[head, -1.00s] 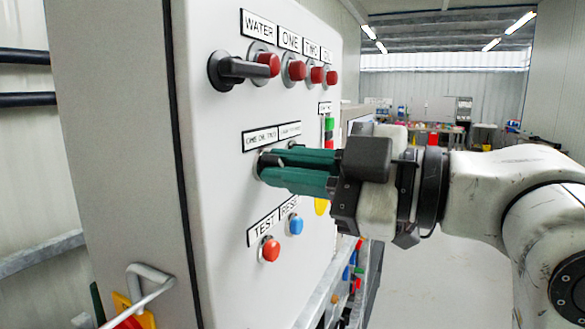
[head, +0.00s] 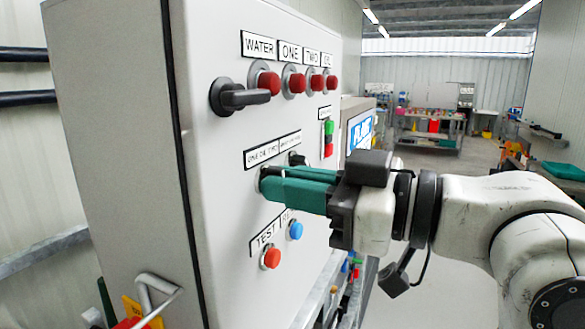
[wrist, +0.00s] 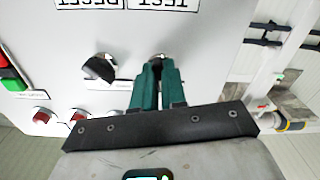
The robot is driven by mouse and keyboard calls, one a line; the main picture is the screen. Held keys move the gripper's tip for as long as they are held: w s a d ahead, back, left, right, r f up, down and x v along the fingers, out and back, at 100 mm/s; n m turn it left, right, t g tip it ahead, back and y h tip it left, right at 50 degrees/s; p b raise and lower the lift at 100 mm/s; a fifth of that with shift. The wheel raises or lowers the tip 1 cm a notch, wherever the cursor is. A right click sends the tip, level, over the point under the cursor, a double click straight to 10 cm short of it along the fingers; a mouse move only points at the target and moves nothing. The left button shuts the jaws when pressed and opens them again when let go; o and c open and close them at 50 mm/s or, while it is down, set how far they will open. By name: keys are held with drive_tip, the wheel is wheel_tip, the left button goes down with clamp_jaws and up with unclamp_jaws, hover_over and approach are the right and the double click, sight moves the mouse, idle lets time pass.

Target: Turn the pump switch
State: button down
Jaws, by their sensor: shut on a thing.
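My gripper (head: 270,182) has green fingers that reach the control panel (head: 225,190) from the right, just below a small label pair. The fingers are shut on a switch (head: 263,173) on the panel. Only a little of its round base shows, and the fingers hide its knob. In the wrist view, my gripper (wrist: 157,64) points at the panel with the fingertips close together around the switch. A second black knob (head: 297,160) sits just right of the fingers, and it also shows in the wrist view (wrist: 100,68), apart from them.
Above are a black rotary handle (head: 240,97) and several red buttons. A red TEST button (head: 271,257) and a blue button (head: 295,230) sit below the fingers. Green and red buttons (head: 328,138) are to the right. Open floor and a workbench (head: 432,138) lie behind my arm.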

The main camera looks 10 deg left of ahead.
drive_tip(key=shift+r+m+p, duration=0.1)
drive_tip(key=shift+m+p, duration=0.6)
drive_tip(key=shift+m, duration=0.5)
drive_tip(key=c, duration=1.2)
unclamp_jaws()
drive_tip(key=b+v, duration=0.2)
drive_tip(key=v, duration=0.8)
drive_tip(key=shift+s+d, duration=0.15)
drive_tip(key=shift+d, duration=0.25)
